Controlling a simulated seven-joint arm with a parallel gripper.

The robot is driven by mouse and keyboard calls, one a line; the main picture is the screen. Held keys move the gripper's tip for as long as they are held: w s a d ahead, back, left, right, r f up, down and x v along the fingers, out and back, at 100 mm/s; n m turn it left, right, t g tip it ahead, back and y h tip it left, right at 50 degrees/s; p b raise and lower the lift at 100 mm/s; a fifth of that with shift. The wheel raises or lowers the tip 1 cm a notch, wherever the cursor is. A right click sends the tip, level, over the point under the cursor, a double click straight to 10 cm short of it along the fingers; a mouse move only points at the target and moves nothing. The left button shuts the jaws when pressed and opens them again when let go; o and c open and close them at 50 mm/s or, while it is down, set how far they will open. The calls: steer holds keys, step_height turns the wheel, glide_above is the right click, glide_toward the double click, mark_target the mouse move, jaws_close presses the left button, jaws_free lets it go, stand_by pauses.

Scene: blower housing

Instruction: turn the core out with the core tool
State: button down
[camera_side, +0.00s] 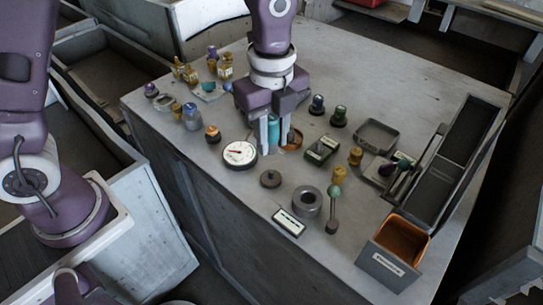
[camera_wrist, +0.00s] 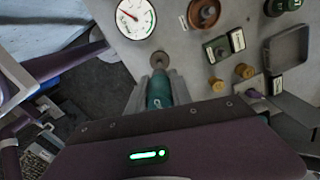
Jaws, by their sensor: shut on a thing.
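My gripper (camera_side: 273,146) points down over the bench, its fingers closed on a teal cylindrical handle (camera_side: 273,128). I take this to be the core tool. The handle also shows between the fingers in the wrist view (camera_wrist: 158,92). I cannot tell which part holds the core.
A white dial gauge (camera_side: 239,154) lies close left of the fingers. A small grey disc (camera_side: 270,179) and a grey ring (camera_side: 307,201) lie in front. A green box (camera_side: 321,150) is at right. An orange-lined bin (camera_side: 396,249) stands at the front right edge.

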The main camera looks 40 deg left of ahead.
steer(key=shift+w+a+r+n, duration=0.2)
steer(key=shift+w+r+n, duration=0.05)
steer(key=shift+r+n, duration=0.2)
steer(key=shift+w+a+r+n, duration=0.15)
steer(key=shift+w+r+n, duration=0.05)
steer(key=shift+r+n, duration=0.2)
steer(key=w+a+n, duration=0.3)
steer(key=a+n, duration=0.1)
steer(key=n, duration=0.3)
steer(key=w+a+n, duration=0.4)
steer(key=a+n, duration=0.1)
steer(key=n, duration=0.3)
steer(key=w+a+n, duration=0.4)
steer(key=n, duration=0.4)
steer(key=shift+w+a+r+n, duration=0.1)
steer(key=shift+a+r+n, duration=0.15)
steer(key=shift+a, duration=0.15)
steer(key=m, duration=0.5)
steer(key=shift+a, duration=0.1)
steer(key=m, duration=0.5)
steer(key=shift+m, duration=0.4)
steer(key=m, duration=1)
steer(key=shift+m, duration=0.3)
steer(key=shift+f, duration=1.55)
steer(key=shift+f, duration=0.1)
